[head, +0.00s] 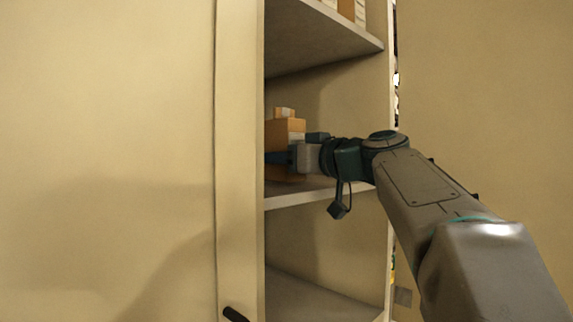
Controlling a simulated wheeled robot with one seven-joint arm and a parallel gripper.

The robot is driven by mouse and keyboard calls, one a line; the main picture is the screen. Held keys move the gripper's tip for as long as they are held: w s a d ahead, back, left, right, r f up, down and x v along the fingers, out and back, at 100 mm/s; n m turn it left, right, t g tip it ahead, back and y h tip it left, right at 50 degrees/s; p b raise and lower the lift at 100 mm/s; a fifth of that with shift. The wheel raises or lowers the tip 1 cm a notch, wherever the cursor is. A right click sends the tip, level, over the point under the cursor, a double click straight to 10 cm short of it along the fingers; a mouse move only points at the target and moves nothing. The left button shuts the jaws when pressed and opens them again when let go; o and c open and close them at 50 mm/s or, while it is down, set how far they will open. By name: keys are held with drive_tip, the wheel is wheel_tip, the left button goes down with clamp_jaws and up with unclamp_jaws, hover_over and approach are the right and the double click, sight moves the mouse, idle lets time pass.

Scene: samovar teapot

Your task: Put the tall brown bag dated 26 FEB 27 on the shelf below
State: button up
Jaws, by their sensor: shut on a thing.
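A brown bag (286,130) with a narrower top stands in the cabinet bay, just above or on the middle shelf (320,192); I cannot tell whether it touches. Its left side is cut off by the cabinet's front panel, and no date can be read. My gripper (280,158) reaches in from the right and is shut on the brown bag. Its fingertips are partly hidden. The lower shelf (315,298) shows bare in its visible part.
An upper shelf (320,38) holds light brown packages (352,10) at its right. The cabinet's pale front panel (240,120) with a dark handle (235,314) stands close on the left. The cabinet's right side edge is near my arm.

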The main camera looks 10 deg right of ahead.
drive_tip(key=shift+f, duration=0.2)
drive_tip(key=shift+f, duration=0.15)
drive_tip(key=o, duration=1)
drive_tip(key=shift+o, duration=0.2)
drive_tip(key=shift+r, duration=0.2)
drive_tip(key=b+v, duration=0.1)
drive_tip(key=v, duration=1.1)
drive_tip(key=shift+b, duration=0.4)
